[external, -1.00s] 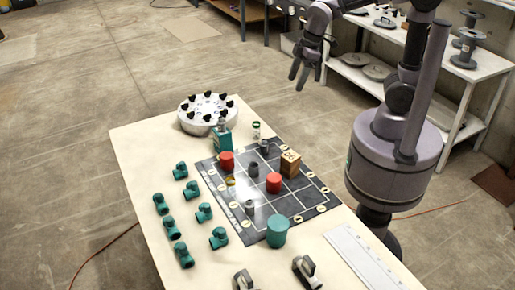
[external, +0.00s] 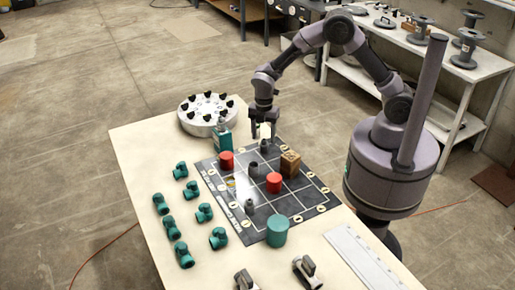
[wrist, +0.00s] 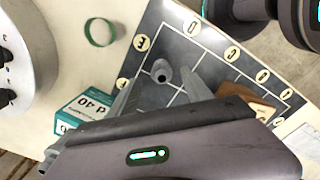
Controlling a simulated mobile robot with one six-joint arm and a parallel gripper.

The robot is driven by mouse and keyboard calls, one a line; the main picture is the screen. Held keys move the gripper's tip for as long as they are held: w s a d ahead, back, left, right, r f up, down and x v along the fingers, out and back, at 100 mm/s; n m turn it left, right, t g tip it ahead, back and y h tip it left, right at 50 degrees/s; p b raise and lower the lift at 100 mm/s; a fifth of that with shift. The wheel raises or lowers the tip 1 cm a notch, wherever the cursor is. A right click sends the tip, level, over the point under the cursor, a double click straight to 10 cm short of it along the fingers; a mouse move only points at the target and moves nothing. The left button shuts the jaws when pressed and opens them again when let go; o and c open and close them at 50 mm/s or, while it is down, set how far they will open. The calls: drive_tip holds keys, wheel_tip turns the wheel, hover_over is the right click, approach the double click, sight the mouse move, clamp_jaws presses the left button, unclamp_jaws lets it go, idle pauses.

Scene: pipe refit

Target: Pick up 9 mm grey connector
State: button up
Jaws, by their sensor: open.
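Three small grey connectors stand on the dark gridded mat (external: 290,204): one at the back (external: 265,146), one near the middle (external: 253,168) and one nearer the front (external: 249,206). No size marking on them is legible, so I cannot tell which is 9 mm. My gripper (external: 263,134) is open and empty, pointing down above the mat's back edge, close to the back connector. In the wrist view a grey connector (wrist: 161,72) shows between and beyond the two spread fingers (wrist: 158,92), apart from them.
Red cylinders (external: 274,182) (external: 226,160), a wooden block (external: 290,164) and a teal box (external: 222,140) stand near the connectors. A white round holder (external: 199,122) is at the back left. A green ring (wrist: 100,32) lies beside the mat. Several teal fittings (external: 203,212) are on the left.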

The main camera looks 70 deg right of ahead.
sight(264, 140)
wheel_tip(264, 140, down, 5)
drive_tip(key=b, duration=0.2)
drive_tip(key=shift+s+a+b, duration=0.1)
drive_tip(key=shift+s+b, duration=0.05)
drive_tip(key=shift+b, duration=0.15)
drive_tip(key=shift+r, duration=0.25)
clamp_jaws()
